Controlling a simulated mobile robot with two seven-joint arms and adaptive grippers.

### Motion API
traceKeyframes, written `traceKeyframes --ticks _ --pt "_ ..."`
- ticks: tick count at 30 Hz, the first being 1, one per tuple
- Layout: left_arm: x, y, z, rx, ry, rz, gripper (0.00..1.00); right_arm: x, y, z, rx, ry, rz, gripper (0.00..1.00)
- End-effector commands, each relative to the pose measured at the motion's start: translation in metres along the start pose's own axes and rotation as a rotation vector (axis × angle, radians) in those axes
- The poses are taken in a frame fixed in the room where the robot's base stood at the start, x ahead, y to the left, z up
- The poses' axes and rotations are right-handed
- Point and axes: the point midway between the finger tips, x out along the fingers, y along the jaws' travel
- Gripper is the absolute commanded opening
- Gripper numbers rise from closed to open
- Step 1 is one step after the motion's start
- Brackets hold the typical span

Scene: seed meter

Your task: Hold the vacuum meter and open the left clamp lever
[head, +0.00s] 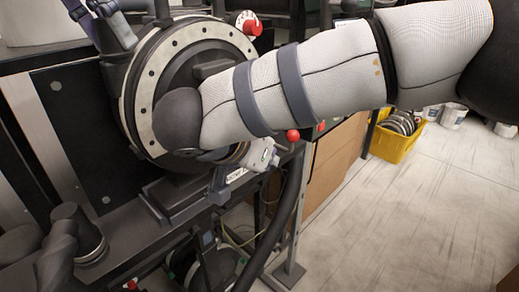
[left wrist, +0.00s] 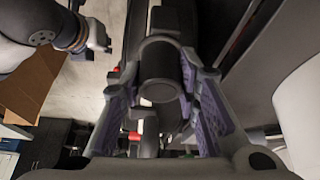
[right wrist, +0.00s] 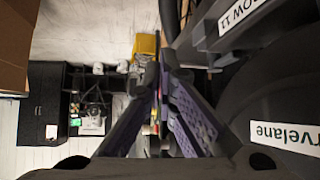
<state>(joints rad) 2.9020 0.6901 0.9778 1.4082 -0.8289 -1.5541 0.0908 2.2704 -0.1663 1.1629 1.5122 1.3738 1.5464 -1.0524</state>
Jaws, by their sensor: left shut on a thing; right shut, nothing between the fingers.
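The vacuum meter (head: 143,85) is a dark round housing with a pale bolted ring. My left gripper (head: 103,8) is at its upper left in the head view. In the left wrist view its fingers (left wrist: 158,85) are shut around a dark cylindrical part (left wrist: 160,62). One red ball knob (head: 250,23) is at the ring's upper right and another (head: 293,135) at its lower right. I cannot tell which belongs to the left clamp lever. My right arm covers much of the meter's front. My right gripper's fingers (right wrist: 157,85) are shut and empty, apart from any knob.
A dark frame (head: 180,195) carries the meter, and a thick black hose (head: 285,205) hangs beside it. Labelled dark machine parts (right wrist: 275,90) lie close on the right of the right wrist view. A yellow bin (head: 395,140) stands on open floor farther right.

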Motion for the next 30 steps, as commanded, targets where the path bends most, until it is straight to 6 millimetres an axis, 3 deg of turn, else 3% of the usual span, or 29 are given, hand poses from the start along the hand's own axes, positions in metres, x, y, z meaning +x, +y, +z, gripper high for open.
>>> traceKeyframes --ticks 3,9,30 --pt "0.001 0.0 0.0 -0.001 -0.003 0.001 0.0 0.026 0.001 0.001 0.002 -0.003 0.003 0.0" --pt "0.001 0.0 0.0 -0.001 -0.003 0.001 0.0 0.043 0.0 -0.024 0.003 -0.002 0.0 0.0" --pt "0.001 0.0 0.0 -0.001 -0.003 0.001 0.0 0.052 0.003 -0.035 -0.025 0.0 -0.03 0.0"
